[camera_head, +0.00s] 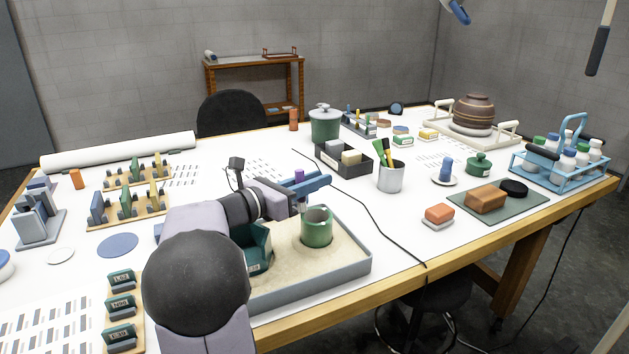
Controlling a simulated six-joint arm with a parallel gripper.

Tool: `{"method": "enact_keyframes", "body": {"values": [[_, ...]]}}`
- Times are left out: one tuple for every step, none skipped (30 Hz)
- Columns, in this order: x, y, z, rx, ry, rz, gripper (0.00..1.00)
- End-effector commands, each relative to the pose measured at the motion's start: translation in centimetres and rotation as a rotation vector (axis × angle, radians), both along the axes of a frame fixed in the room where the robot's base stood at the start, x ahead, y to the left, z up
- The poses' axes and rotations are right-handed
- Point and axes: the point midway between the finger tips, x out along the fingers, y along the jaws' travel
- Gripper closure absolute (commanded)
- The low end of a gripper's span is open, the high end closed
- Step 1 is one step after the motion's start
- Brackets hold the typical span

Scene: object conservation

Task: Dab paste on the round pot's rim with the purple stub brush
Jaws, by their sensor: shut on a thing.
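My gripper (306,186), with blue fingers, is shut on the purple stub brush (301,204). The brush points down, just above the left part of the green round pot's rim or mouth. I cannot tell whether its tip touches the rim. The green round pot (317,230) stands upright in the sand of a grey tray (330,284). A darker green angular piece (259,247) also lies in the sand, partly hidden by my arm. I cannot make out any paste on the rim.
Behind the tray stand a grey cup of tools (390,178) and a black divided box (342,160). A black cable (386,240) crosses the table right of the tray. A brown banded pot (474,112) sits in a white carrier at the far right.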

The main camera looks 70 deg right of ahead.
Motion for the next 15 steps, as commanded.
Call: {"method": "enact_keyframes", "body": {"values": [[-0.01,-0.01,-0.01,0.000,0.000,0.000,0.99],[-0.01,-0.01,-0.02,0.000,0.000,0.000,0.99],[-0.01,-0.01,-0.04,0.000,0.000,0.000,0.99],[0.00,-0.01,-0.05,0.000,0.000,0.000,0.99],[0.00,-0.01,-0.08,0.000,0.000,0.000,0.99],[-0.01,0.00,-0.11,0.000,0.000,0.000,0.99],[0.00,-0.01,-0.14,0.000,0.000,0.000,0.99],[0.00,-0.01,-0.16,0.000,0.000,0.000,0.99],[-0.01,-0.01,-0.20,0.000,0.000,0.000,0.99],[0.00,-0.01,-0.23,0.000,0.000,0.000,0.99],[-0.01,-0.01,-0.26,0.000,0.000,0.000,0.99],[-0.01,-0.01,-0.30,0.000,0.000,0.000,0.99],[0.00,-0.01,-0.33,0.000,0.000,0.000,0.99],[-0.01,-0.01,-0.36,0.000,0.000,0.000,0.99],[-0.01,0.00,-0.39,0.000,0.000,0.000,0.99]]}}
